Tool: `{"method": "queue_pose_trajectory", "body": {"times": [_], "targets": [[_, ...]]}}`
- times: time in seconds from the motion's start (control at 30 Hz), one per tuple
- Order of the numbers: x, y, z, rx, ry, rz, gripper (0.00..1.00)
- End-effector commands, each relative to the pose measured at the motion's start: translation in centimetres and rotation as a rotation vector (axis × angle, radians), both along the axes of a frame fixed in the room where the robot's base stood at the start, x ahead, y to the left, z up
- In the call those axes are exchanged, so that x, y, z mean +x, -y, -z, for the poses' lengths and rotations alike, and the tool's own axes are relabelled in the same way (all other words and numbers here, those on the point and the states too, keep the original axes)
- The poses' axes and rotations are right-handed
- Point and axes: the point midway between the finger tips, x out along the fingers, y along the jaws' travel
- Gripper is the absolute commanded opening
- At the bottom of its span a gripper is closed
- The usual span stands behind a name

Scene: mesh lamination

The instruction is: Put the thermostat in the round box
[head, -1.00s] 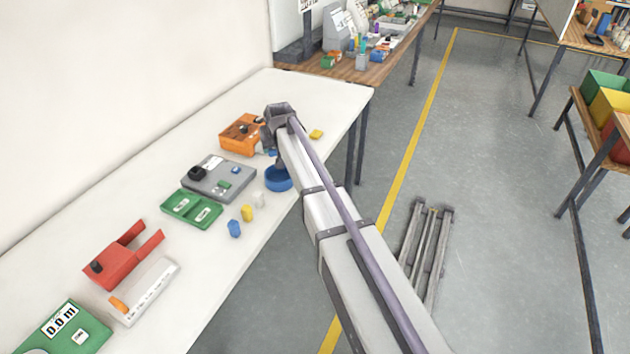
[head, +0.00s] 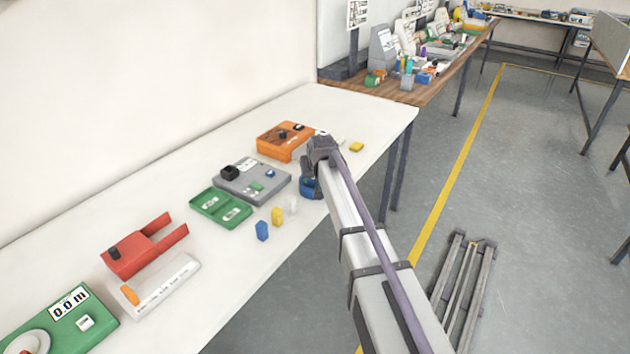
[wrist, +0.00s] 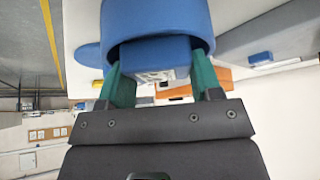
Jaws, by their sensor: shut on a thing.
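The thermostat (wrist: 155,55), a blue block with a pale label on its end, is between the green fingers of my gripper (wrist: 158,72) in the wrist view. My gripper is shut on it. The round box (wrist: 155,15), a blue round-walled container, curves around the block, which appears to be at or inside its opening; how deep it sits I cannot tell. In the head view the round box (head: 308,188) stands near the table's front edge. My gripper (head: 309,172) is right above it and partly hides it, and the thermostat is hidden there.
A grey device (head: 262,187), an orange device (head: 285,142) and a green tray (head: 222,207) stand left of and behind the box. Small blue (head: 262,231), yellow (head: 278,216) and white pieces are nearby. A flat blue disc (wrist: 88,54) lies beside the box in the wrist view.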

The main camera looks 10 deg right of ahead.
Motion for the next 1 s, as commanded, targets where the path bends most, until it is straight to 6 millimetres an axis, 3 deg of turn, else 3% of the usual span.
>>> {"method": "queue_pose_trajectory", "body": {"times": [0.53, 0.57, 0.6, 0.67, 1.0], "targets": [[0.0, 0.0, 1.1, 0.0, -0.001, 0.0, 0.29], [0.0, 0.0, 1.1, 0.0, -0.001, 0.0, 0.61], [0.0, 0.0, 1.1, 0.0, -0.002, 0.0, 0.65], [-0.1, 0.0, 1.2, 0.0, -0.002, 0.0, 0.7], [-0.1, 0.0, 0.8, 0.0, -0.002, 0.0, 0.7]]}}
